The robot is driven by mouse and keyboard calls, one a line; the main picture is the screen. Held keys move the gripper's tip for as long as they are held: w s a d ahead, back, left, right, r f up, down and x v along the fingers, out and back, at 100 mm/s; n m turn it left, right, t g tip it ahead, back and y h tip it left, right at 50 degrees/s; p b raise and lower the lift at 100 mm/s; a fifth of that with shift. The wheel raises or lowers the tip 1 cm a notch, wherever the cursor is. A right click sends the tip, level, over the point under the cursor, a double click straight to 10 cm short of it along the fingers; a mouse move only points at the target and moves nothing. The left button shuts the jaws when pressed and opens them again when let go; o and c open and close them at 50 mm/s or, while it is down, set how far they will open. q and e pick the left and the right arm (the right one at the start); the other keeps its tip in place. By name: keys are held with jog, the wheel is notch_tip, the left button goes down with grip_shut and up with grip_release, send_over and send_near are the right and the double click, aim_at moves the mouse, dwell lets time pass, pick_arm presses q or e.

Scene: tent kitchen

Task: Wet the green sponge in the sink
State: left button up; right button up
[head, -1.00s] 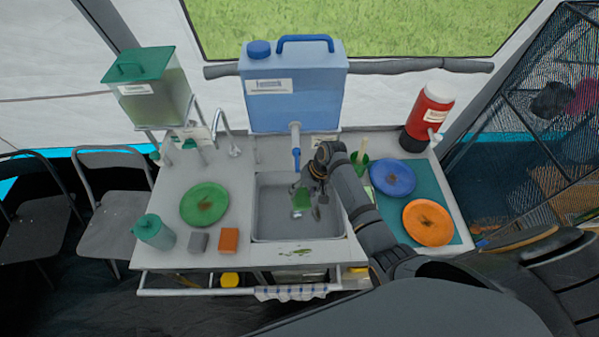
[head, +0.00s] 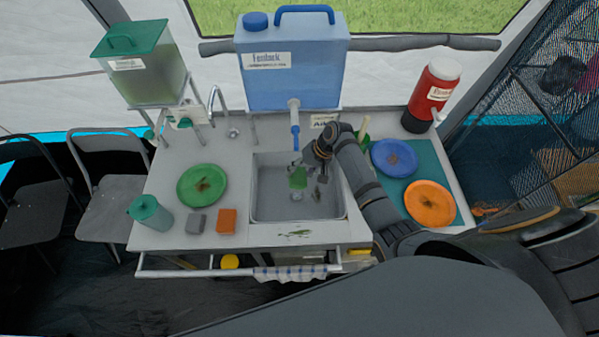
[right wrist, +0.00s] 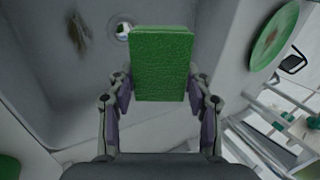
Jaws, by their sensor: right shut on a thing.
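My right gripper (head: 308,174) is shut on the green sponge (head: 297,178). The sponge is over the grey sink basin (head: 266,196), below the blue tap (head: 295,137) of the big blue water container (head: 295,85). In the right wrist view the sponge (right wrist: 162,62) is upright between both fingers (right wrist: 158,92), with the basin's drain (right wrist: 122,30) beyond it. I cannot make out any water running. My left gripper is out of view.
A green plate (head: 202,186), a grey block (head: 196,223), an orange block (head: 227,221) and a teal jug (head: 150,213) stand left of the sink. Blue (head: 393,157) and orange (head: 430,203) plates lie to the right. A curved metal faucet (head: 216,104) stands back left.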

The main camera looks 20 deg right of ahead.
aim_at(299, 172)
notch_tip(299, 172, down, 6)
jog(key=b, duration=0.3)
jog(key=shift+o, duration=0.2)
jog(key=shift+r, duration=0.2)
notch_tip(299, 172, up, 9)
jog(key=p, duration=0.9)
jog(key=shift+p, duration=0.35)
jog(key=shift+c, duration=0.2)
jog(key=shift+f, duration=0.1)
dwell(1.5)
